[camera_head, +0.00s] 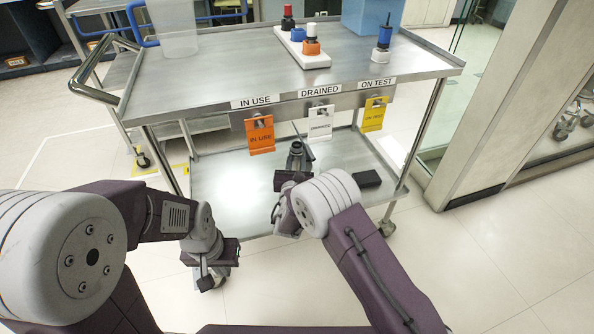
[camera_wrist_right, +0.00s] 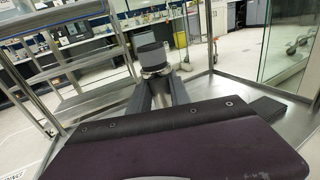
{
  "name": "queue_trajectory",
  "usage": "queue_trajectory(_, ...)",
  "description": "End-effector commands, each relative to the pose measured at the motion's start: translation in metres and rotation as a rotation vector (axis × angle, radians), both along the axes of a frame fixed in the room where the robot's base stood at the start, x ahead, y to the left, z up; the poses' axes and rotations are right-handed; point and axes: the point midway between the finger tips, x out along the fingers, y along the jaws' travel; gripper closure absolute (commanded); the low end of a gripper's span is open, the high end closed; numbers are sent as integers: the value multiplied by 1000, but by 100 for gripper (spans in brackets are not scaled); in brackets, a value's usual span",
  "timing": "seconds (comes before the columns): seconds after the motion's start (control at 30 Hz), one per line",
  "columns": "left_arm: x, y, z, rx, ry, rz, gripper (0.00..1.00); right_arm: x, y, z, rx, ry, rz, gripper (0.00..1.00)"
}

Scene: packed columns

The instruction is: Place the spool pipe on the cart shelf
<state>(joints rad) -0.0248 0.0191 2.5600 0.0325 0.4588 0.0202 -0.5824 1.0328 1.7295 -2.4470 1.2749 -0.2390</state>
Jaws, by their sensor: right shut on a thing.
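The cart (camera_head: 215,80) has a metal top and a lower shelf (camera_head: 225,180). My right gripper (camera_head: 298,158) reaches over the lower shelf, below the hanging tags. In the right wrist view its fingers (camera_wrist_right: 158,88) are shut on the spool pipe (camera_wrist_right: 152,58), a short piece with a dark upper end and a pale ring below. The pipe's lower part is hidden by the fingers and wrist. I cannot tell whether it touches the shelf. My left gripper (camera_head: 208,280) hangs over the floor, in front of the cart's left side; its opening is unclear.
Orange (camera_head: 260,136), white (camera_head: 320,122) and yellow (camera_head: 374,114) tags hang from the top's front edge. A black block (camera_head: 367,179) lies on the lower shelf's right. Small capped items stand on top, some on a white tray (camera_head: 302,52). The lower shelf's left side is clear.

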Motion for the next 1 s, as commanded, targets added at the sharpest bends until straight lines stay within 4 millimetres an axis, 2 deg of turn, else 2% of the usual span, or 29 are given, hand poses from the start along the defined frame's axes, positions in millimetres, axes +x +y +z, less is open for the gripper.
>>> queue_trajectory(0.07,0,0,-1,0,0,0,100,0,0,0,1,-3,0,100)
queue_trajectory(0.3,0,0,-28,0,0,0,100,0,0,-41,0,-2,0,100)
queue_trajectory(0.57,0,0,-25,0,0,0,100,0,0,-39,1,-2,0,100)
queue_trajectory(0.6,0,0,-25,0,0,0,100,-1,0,-40,0,1,0,68)
queue_trajectory(0.67,0,0,-25,0,0,0,100,-1,0,-40,0,1,0,55)
queue_trajectory(1.0,0,0,-22,0,0,0,100,-4,0,-39,0,1,0,55)
